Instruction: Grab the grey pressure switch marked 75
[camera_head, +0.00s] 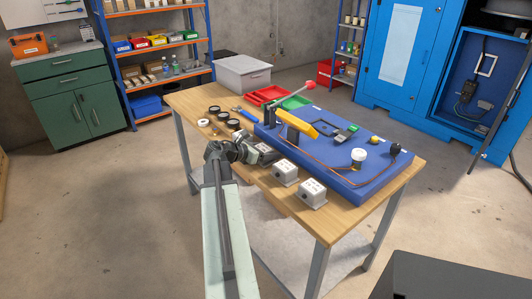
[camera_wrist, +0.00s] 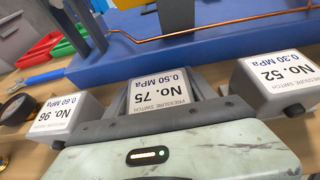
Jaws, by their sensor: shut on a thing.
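The grey pressure switch marked No. 75, 0.50 MPa (camera_wrist: 160,90) is in the middle of the wrist view, its label upside down. My gripper (camera_wrist: 165,103) is shut on it, with dark fingers on its left and right sides. In the head view my gripper (camera_head: 252,151) is at the near edge of the workbench, and the held switch is partly hidden by it. I cannot tell whether the switch touches the bench. A switch marked No. 96 (camera_wrist: 66,116) is just left, and one marked No. 52 (camera_wrist: 282,85) is just right.
Two grey switches (camera_head: 285,172) (camera_head: 313,193) stand right of my gripper on the wooden bench (camera_head: 190,98). The blue panel (camera_head: 350,185) with a copper pipe and yellow lever is close behind. Round dark gauges (camera_head: 233,124) lie to the left.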

